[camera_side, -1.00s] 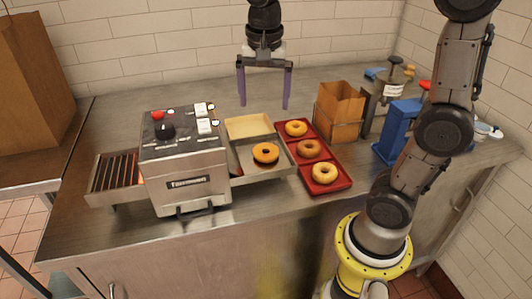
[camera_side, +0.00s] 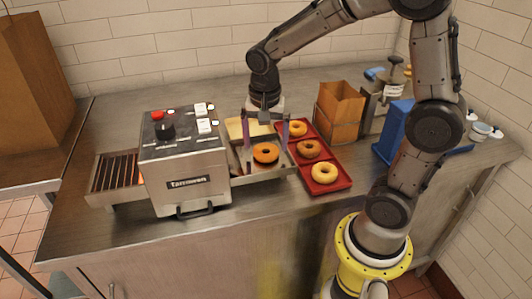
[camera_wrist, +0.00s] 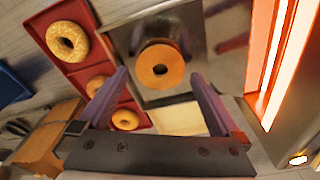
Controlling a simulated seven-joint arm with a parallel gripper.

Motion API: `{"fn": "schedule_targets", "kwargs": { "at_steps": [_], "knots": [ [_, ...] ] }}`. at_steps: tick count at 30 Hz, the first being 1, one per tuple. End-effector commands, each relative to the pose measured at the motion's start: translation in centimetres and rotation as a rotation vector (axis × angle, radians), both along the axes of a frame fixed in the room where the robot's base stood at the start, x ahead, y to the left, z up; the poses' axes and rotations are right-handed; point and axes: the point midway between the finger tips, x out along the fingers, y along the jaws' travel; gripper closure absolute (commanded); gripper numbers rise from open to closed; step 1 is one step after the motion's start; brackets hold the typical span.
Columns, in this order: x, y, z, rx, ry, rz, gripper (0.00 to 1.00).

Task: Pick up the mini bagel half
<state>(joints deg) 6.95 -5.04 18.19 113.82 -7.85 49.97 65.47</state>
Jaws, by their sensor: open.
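The mini bagel half (camera_side: 266,153) is an orange-brown ring lying cut side up or flat on the metal tray (camera_side: 240,174) beside the toaster. In the wrist view the bagel half (camera_wrist: 161,67) lies ahead of the fingertips, roughly between their lines. My gripper (camera_side: 266,160) is open and empty, with its two purple fingers spread to either side of the bagel half in the side view. In the wrist view my gripper (camera_wrist: 159,78) shows a wide gap between the fingers. I cannot tell exactly how high the fingertips are above the tray.
A toaster (camera_side: 185,165) stands close on the left. A red tray (camera_side: 335,184) with several bagels lies close on the right. A pale shallow box (camera_side: 235,128) sits behind, and a paper bag (camera_side: 340,105) stands at the back right. The counter front is clear.

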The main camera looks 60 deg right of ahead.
Motion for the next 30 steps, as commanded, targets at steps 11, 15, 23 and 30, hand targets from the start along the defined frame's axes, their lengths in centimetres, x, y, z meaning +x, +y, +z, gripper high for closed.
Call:
{"fn": "schedule_targets", "kwargs": {
  "at_steps": [11,15,23,30],
  "knots": [
    [0.1,-0.3,-2.1,-0.001,-0.001,0.000,0.00],
    [0.1,-0.3,-2.1,-0.001,-0.001,0.000,0.13],
    [0.1,-0.2,-2.1,-0.001,-0.001,0.000,0.59],
    [0.1,-0.3,-2.0,-0.001,-0.001,0.000,0.67]
  ]
}}
